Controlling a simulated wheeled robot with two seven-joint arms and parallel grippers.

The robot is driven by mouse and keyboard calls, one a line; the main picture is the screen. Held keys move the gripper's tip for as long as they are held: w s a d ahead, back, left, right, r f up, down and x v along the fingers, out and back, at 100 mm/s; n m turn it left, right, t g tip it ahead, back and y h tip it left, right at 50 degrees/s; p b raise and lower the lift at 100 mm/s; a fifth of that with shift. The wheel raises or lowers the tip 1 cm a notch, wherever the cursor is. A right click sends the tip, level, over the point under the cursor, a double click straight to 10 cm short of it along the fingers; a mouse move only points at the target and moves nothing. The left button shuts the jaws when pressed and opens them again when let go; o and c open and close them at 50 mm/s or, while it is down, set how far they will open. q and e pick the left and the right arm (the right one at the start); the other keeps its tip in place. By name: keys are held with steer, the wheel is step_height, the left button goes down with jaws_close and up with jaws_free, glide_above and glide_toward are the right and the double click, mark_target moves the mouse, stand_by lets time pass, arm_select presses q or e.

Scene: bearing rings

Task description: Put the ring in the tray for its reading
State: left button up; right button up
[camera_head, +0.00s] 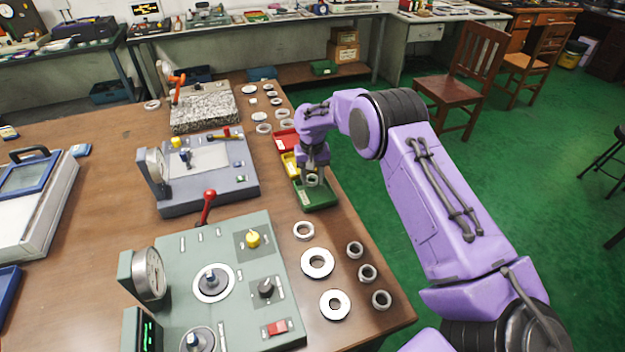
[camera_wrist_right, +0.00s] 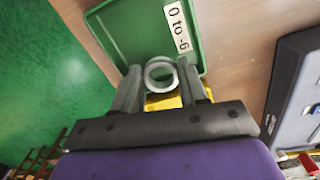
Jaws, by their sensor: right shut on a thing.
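My right gripper (camera_head: 312,172) is shut on a small metal ring (camera_head: 312,181), over the green tray (camera_head: 320,200) on the right side of the table. In the right wrist view the ring (camera_wrist_right: 160,75) sits between the fingers, at the near end of the green tray (camera_wrist_right: 130,30), which has a label reading "0 to -6". I cannot tell whether the ring touches the tray. A yellow tray (camera_head: 289,165) and a red tray (camera_head: 286,139) stand in line behind the green one. The yellow tray also shows below the ring in the right wrist view. My left gripper is not in view.
A green-grey gauge station (camera_head: 225,235) with a dial and a green digital display stands in front. A blue-grey station (camera_head: 205,190) and a granite-topped stand (camera_head: 203,108) are behind it. Several loose rings (camera_head: 317,263) lie at the front right and others beyond the trays.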

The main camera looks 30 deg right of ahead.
step_height(320, 180, down, 2)
steer(key=shift+f+p, duration=0.15)
steer(key=shift+p, duration=0.15)
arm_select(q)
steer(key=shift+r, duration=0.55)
arm_select(e)
steer(key=shift+f, duration=0.1)
steer(key=shift+s, duration=0.1)
steer(key=shift+f, duration=0.15)
steer(key=o, duration=1.1)
steer(key=shift+o, duration=0.2)
steer(key=shift+r, duration=0.25)
arm_select(q)
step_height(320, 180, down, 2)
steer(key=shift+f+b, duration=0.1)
steer(key=shift+b, duration=1.1)
arm_select(e)
step_height(320, 180, up, 12)
